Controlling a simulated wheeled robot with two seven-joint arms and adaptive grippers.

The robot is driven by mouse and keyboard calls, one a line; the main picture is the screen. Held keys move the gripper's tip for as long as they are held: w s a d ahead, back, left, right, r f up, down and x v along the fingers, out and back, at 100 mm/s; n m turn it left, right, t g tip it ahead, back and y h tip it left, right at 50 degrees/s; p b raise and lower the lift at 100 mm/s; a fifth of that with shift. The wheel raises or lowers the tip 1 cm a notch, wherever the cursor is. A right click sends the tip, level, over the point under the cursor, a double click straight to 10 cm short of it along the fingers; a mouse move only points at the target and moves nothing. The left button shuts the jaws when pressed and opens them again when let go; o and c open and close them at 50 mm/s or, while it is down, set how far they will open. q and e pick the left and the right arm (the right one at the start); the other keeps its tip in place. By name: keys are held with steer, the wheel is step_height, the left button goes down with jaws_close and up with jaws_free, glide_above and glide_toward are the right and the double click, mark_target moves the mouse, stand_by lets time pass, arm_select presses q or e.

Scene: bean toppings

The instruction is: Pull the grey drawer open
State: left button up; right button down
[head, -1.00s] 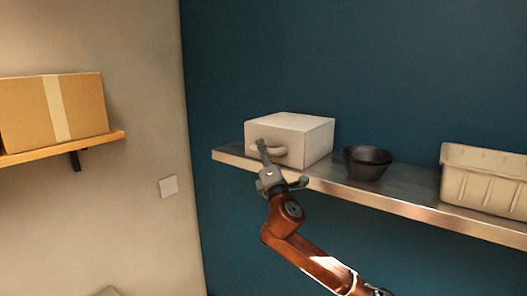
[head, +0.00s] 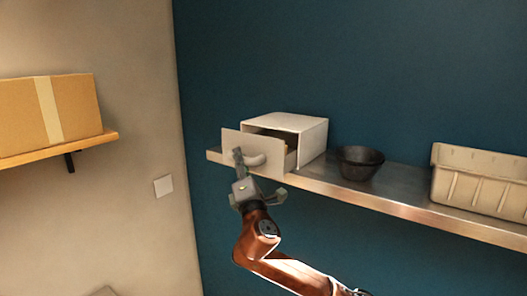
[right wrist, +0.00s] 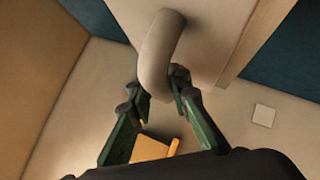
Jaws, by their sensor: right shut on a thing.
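The grey drawer (head: 232,145) stands partly pulled out of its box-shaped housing (head: 300,128) on the metal shelf. A dark gap shows behind its front panel, with a small bit of something orange-brown inside. My right gripper (head: 239,160) is at the drawer front and is shut on its curved handle (head: 258,159). In the right wrist view the handle (right wrist: 158,60) passes between the two green fingers (right wrist: 158,92). My left gripper is in neither view.
A dark bowl (head: 359,162) stands right of the housing on the metal shelf (head: 330,185). A cream bin (head: 480,182) is at the far right. A cardboard box (head: 45,115) rests on a wooden shelf at left. Open air lies before the drawer.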

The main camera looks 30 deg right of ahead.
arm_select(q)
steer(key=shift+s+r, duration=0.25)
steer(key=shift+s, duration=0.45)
arm_select(e)
steer(key=s+a, duration=0.3)
steer(key=a, duration=0.2)
steer(key=shift+a, duration=0.35)
steer(key=shift+w+f, duration=0.1)
steer(key=c, duration=2.2)
jaws_free()
steer(key=shift+c, duration=0.2)
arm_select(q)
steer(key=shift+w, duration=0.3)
arm_select(e)
steer(key=o, duration=0.5)
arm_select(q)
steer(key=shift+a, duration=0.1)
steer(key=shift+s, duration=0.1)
arm_select(e)
steer(key=v, duration=1.2)
steer(key=shift+d, duration=0.1)
